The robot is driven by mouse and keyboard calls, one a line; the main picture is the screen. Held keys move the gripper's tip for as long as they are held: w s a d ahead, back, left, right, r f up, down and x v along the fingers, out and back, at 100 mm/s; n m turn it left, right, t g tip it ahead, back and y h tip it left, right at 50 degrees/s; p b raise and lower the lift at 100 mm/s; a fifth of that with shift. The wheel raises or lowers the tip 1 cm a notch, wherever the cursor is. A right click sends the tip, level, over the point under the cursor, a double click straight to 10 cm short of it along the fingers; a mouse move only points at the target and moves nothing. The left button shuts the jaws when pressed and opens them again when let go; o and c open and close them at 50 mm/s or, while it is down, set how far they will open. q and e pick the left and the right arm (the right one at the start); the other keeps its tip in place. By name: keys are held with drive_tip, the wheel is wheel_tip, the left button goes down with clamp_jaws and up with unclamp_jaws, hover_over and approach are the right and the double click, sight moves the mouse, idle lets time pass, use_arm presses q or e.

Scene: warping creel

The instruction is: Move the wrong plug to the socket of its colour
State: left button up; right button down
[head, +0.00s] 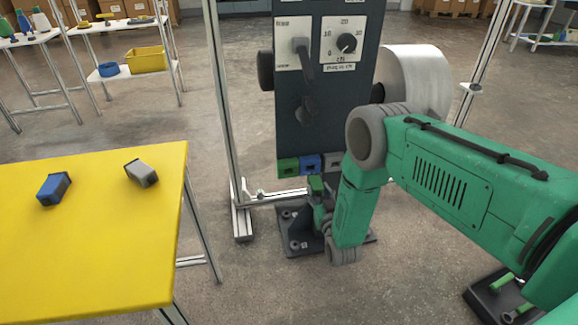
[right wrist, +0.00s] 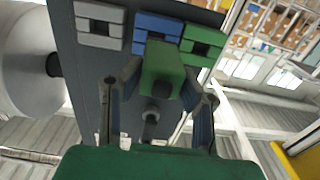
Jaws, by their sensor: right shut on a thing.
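A dark panel (head: 330,120) carries a green socket (head: 288,167), a blue socket (head: 310,163) and a grey socket (head: 334,160) along its lower edge. My right gripper (head: 318,196) is shut on a green plug (head: 316,184) just below this row. In the right wrist view the green plug (right wrist: 161,70) sits between the two fingers and overlaps the blue socket (right wrist: 158,27), beside the green socket (right wrist: 203,42). I cannot tell whether plug and socket touch. A blue plug (head: 53,188) and a grey plug (head: 142,173) lie on the yellow table. My left gripper is out of view.
The yellow table (head: 100,250) stands at the left, apart from the panel. A metal post (head: 222,100) rises left of the panel, and a white roll (head: 415,80) is at its right. The panel has a lever (head: 303,55) and a knob (head: 347,43).

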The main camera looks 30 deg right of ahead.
drive_tip(key=shift+p+v, duration=0.8)
drive_tip(key=shift+v, duration=0.8)
drive_tip(key=w+a+p, duration=0.2)
drive_tip(key=w+a, duration=0.3)
drive_tip(key=shift+w+a, duration=0.15)
drive_tip(key=shift+a, duration=0.1)
drive_tip(key=shift+w, duration=0.15)
